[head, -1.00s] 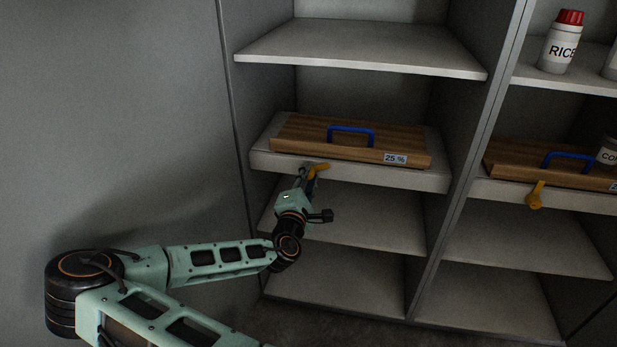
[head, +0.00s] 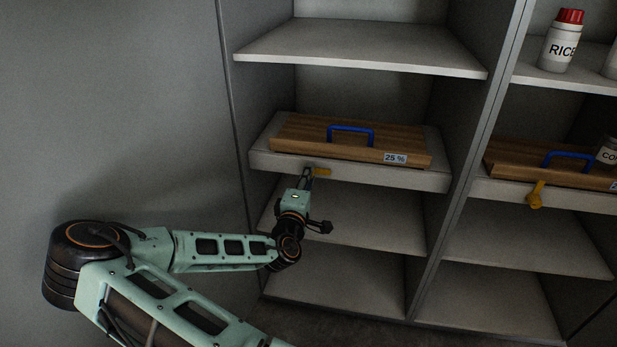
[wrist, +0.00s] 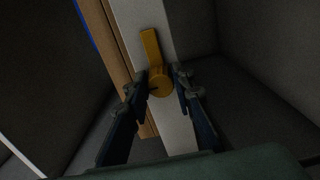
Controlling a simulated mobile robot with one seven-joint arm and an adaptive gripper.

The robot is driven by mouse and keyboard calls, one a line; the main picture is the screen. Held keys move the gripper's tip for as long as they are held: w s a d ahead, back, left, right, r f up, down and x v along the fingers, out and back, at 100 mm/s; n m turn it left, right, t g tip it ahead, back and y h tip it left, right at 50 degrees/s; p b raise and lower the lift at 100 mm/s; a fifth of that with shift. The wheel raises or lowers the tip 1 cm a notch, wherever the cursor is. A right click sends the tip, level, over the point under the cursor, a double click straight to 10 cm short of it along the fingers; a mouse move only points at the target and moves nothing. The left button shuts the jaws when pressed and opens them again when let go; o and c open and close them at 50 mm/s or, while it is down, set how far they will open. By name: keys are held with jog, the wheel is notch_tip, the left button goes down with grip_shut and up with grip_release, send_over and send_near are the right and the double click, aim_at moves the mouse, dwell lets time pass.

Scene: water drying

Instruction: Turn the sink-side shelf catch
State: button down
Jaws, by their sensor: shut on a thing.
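A yellow catch (head: 322,171) is on the front edge of the left middle shelf (head: 400,178). Its lever points right, about level along the edge. In the wrist view the catch (wrist: 152,47) shows its lever and its round hub. My gripper (wrist: 162,80) is shut on the hub, one dark finger on each side. In the head view my gripper (head: 307,174) covers the hub's left part. A second yellow catch (head: 536,194) is on the right shelf's edge, its lever pointing up. No sink is in view.
A wooden board (head: 290,137) with a blue handle and a "25 %" label lies on the left shelf. Another board (head: 507,160) and a can (head: 607,152) are on the right shelf. A RICE bottle (head: 560,45) stands above. The lower left shelf (head: 370,220) is empty.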

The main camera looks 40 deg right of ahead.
jog(key=c, duration=1.7)
grip_release()
jog(key=shift+o, duration=0.2)
jog(key=shift+a, duration=0.1)
jog(key=v, duration=1.2)
